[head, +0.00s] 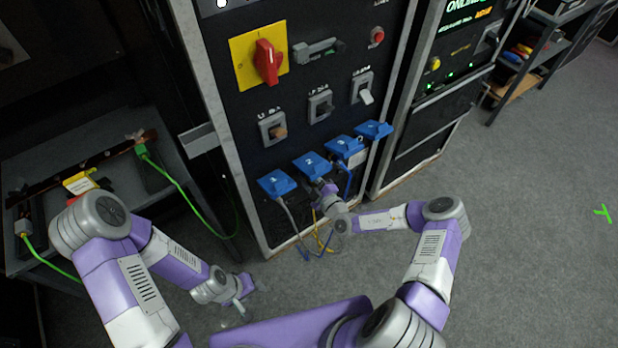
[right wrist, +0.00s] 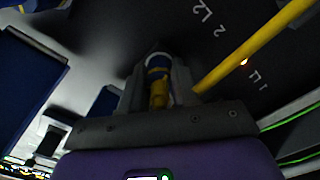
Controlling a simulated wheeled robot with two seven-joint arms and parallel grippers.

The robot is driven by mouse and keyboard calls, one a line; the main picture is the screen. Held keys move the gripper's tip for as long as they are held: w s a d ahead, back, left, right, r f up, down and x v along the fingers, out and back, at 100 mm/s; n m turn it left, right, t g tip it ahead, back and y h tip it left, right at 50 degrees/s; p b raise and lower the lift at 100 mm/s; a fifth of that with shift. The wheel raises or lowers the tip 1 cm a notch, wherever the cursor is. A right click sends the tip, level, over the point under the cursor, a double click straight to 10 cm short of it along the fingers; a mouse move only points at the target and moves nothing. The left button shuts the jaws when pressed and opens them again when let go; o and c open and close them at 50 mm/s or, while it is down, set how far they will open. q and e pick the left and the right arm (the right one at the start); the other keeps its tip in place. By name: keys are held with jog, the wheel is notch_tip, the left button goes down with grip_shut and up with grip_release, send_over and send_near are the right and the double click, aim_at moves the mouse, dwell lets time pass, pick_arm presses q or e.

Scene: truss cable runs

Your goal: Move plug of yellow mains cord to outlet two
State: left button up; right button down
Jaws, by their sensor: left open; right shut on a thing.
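A row of blue outlet lids shows on the dark rack panel in the head view. Outlet two's lid (head: 312,166) is second from the left and stands raised. My right gripper (head: 322,188) is close beneath it. In the right wrist view it is shut on a blue and yellow plug (right wrist: 157,88). The yellow cord (right wrist: 255,47) runs beside the gripper toward the upper right; its lower part hangs below the outlets in the head view (head: 316,232). Whether the plug is seated in a socket is hidden. My left gripper (head: 243,306) is open and empty above the floor.
A grey cord (head: 290,218) hangs from the leftmost outlet and a blue cord (head: 348,182) from the third. Switches and a red rotary handle (head: 267,61) sit above. A grey table (head: 105,125) with green cords stands at left.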

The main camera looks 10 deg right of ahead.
jog(key=shift+w+r+m, duration=0.1)
jog(key=shift+m, duration=0.6)
jog(key=shift+w+r+m, duration=0.1)
jog(key=shift+m, duration=0.6)
jog(key=m, duration=0.2)
jog(key=shift+w+m, duration=0.1)
jog(key=shift+m, duration=0.3)
jog(key=c, duration=0.8)
grip_release()
jog(key=shift+o, duration=0.2)
jog(key=shift+a+f, duration=0.15)
jog(key=shift+p+v, duration=0.85)
jog(key=shift+v, duration=1.8)
